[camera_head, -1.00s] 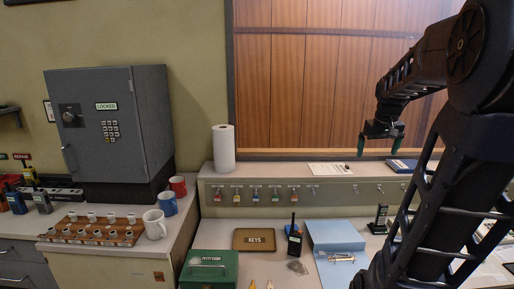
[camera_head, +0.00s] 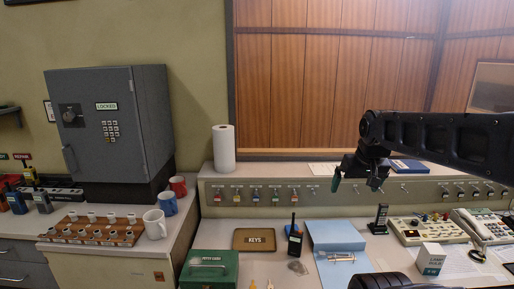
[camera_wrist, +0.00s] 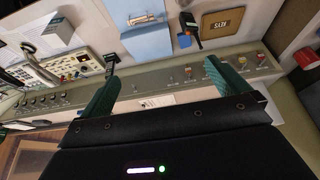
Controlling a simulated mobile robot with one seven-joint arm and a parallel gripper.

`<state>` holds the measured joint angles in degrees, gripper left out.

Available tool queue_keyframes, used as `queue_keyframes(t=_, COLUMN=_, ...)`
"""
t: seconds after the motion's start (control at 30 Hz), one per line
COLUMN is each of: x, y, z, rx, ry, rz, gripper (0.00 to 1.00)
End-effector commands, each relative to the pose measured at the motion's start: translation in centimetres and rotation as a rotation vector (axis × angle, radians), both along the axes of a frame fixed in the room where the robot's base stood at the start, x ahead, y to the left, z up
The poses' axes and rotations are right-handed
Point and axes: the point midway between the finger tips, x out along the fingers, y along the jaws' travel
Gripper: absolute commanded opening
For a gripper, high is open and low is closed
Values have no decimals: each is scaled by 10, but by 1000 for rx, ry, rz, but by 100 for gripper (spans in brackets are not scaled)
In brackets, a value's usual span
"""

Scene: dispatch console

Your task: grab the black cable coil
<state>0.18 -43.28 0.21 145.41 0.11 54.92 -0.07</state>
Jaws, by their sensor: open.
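My gripper (camera_head: 356,184) is open and empty, its green fingertips apart, in front of the grey key-hook ledge. In the wrist view my gripper (camera_wrist: 161,74) has nothing between its fingers. I cannot make out a black cable coil for certain. A small dark object (camera_head: 8,106) lies on the wall shelf at the far left edge, too small and cut off to identify. Another small dark looped object (camera_head: 477,256) lies on papers near the telephone, also unclear. My gripper is far from the first and well left of the second.
A console (camera_head: 427,230) and telephone (camera_head: 484,226) are at right. A paper towel roll (camera_head: 223,149) stands on the ledge (camera_head: 330,188).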

Motion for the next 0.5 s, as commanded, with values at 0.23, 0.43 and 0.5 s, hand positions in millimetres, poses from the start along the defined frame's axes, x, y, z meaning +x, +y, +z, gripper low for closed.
queue_keyframes(t=0.23, x=0, y=0, z=0, rx=0, ry=0, rz=0, gripper=92)
queue_keyframes(t=0.43, x=2, y=-1, z=1, rx=1, ry=1, rz=-4, gripper=92)
queue_keyframes(t=0.5, x=7, y=-3, z=2, rx=3, ry=4, rz=-17, gripper=92)
